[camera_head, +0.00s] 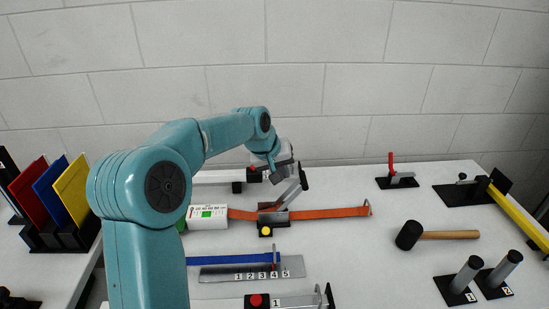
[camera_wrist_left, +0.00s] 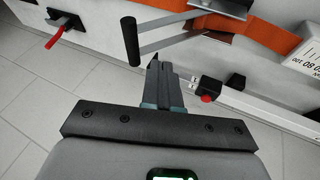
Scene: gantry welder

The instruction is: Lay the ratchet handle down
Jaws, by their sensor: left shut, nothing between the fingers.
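The ratchet handle (camera_head: 291,194) stands raised and tilted up to the right from the ratchet base (camera_head: 272,216) on the orange strap (camera_head: 325,212). Its black grip (camera_head: 304,177) is at the upper end. In the left wrist view the grip (camera_wrist_left: 130,40) and the handle's two metal arms (camera_wrist_left: 178,36) show just beyond the fingers. My left gripper (camera_head: 277,172) is at the far side of the raised handle, and its fingers (camera_wrist_left: 158,70) are shut and empty, close to the grip. I cannot tell whether they touch it. My right gripper is not in view.
A white box (camera_head: 208,217) with a green display is left of the ratchet. A blue strap (camera_head: 230,260) lies in front. A mallet (camera_head: 410,235), a red-handled clamp (camera_head: 393,178) and two posts (camera_head: 465,275) stand right. Bare table lies between strap and mallet.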

